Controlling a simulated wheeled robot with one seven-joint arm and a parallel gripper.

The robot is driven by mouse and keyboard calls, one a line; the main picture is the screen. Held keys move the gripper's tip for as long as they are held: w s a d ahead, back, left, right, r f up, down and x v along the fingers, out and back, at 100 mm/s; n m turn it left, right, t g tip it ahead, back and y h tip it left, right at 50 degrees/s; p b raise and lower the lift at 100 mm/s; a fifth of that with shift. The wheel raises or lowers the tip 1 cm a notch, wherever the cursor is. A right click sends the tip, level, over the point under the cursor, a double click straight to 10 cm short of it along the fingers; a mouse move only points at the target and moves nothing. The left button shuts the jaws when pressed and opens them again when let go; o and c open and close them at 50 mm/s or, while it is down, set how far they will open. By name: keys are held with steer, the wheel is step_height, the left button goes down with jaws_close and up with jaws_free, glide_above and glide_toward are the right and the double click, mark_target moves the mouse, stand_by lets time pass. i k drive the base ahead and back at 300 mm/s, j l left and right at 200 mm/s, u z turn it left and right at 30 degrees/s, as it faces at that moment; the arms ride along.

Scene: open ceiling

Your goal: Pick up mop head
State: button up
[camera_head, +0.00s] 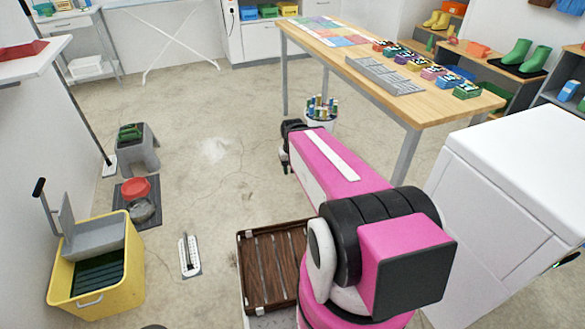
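I cannot make out a mop head for certain. A small white strip with dark marks on a grey base (190,256) lies on the floor left of centre; I cannot tell what it is. A yellow mop bucket (125,275) with a grey wringer and a black-tipped handle stands at the lower left. My gripper (287,168) is the dark end beyond my pink arm, above the floor near the middle. It is small and partly hidden by the arm, and I cannot see whether its fingers are open. It is apart from the bucket and the strip.
A dark slatted brown tray (240,262) is close in front of me. A grey stool (137,160) and a dark mat (150,212) with a red bowl are left. A wooden table (345,50) and a white cabinet (530,150) are right. The middle floor is clear.

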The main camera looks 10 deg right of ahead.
mark_target(189, 256)
steer(key=k+u, duration=0.1)
steer(key=u, duration=0.35)
steer(key=j+u, duration=0.15)
steer(key=u, duration=0.25)
steer(key=k+j+u, duration=0.1)
steer(key=u, duration=0.35)
